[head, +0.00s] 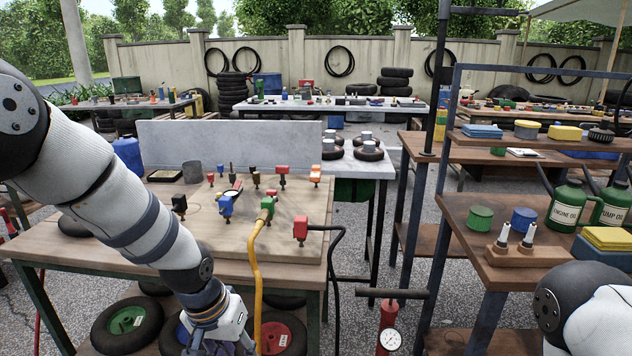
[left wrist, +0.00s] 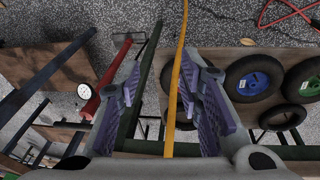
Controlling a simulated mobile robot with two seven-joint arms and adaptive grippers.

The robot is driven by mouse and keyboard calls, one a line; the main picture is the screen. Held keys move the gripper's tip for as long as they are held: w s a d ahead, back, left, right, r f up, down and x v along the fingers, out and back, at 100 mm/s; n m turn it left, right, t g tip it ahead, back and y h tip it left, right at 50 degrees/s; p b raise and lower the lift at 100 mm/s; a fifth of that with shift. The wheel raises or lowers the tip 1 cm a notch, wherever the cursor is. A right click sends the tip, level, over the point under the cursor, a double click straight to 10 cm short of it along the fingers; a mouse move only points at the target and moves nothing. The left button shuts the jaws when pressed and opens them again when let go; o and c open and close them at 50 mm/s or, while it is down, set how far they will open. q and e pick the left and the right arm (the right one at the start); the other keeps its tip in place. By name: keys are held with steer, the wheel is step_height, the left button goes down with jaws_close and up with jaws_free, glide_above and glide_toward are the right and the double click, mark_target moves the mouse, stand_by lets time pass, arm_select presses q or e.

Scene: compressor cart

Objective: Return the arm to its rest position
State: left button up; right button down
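My left arm (head: 110,200) reaches in from the left across the wooden workbench (head: 120,245). My left gripper (head: 222,347) hangs low at the bench's front edge, partly cut off by the bottom of the head view. In the left wrist view my left gripper (left wrist: 163,95) has its purple-padded fingers spread apart, holding nothing. A yellow hose (head: 256,285) hangs down from the bench, and in the left wrist view the hose (left wrist: 177,75) runs through the gap between the fingers. I cannot tell its depth. Part of my right arm (head: 590,310) shows at bottom right; its gripper is out of view.
A board (head: 240,240) carries several coloured fittings. A black hose (head: 338,270) hangs beside the yellow one. A red pump with a gauge (head: 389,330) stands right of the bench. Wheels (head: 128,322) lie on the lower shelf. A shelf rack (head: 480,225) stands right.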

arm_select(q)
steer(key=s+a+f+g, duration=0.1)
steer(key=s+f+g, duration=0.1)
steer(key=s+f, duration=1.05)
steer(key=s+a+n+g, duration=0.1)
steer(key=s+a, duration=0.1)
steer(key=s, duration=1)
steer(key=s+a+f+g+y, duration=0.1)
steer(key=s+a, duration=0.2)
steer(key=s, duration=1)
steer(key=shift+s+f+n+y, duration=0.15)
steer(key=shift+f+n+y, duration=0.15)
steer(key=shift+n, duration=0.1)
